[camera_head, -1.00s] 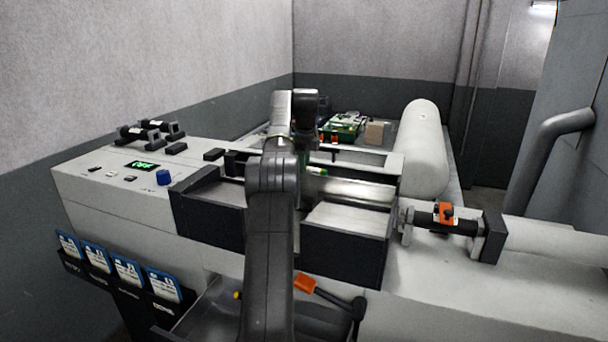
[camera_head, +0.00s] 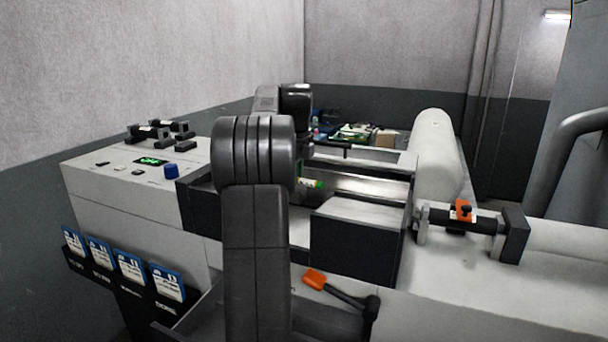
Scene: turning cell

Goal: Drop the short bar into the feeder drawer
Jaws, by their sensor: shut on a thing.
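My gripper (camera_head: 304,172) hangs down over the machine bed, mostly hidden behind my own arm. It is shut on a short bar (camera_head: 313,184), of which a green and yellow end shows just right of my arm. The bar is above or within the open bay between the dark front panels; its exact height is unclear. I cannot tell for certain which part is the feeder drawer. The bay behind the dark front box (camera_head: 355,242) is partly covered by my arm.
A clamp with an orange part (camera_head: 463,212) stands right.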

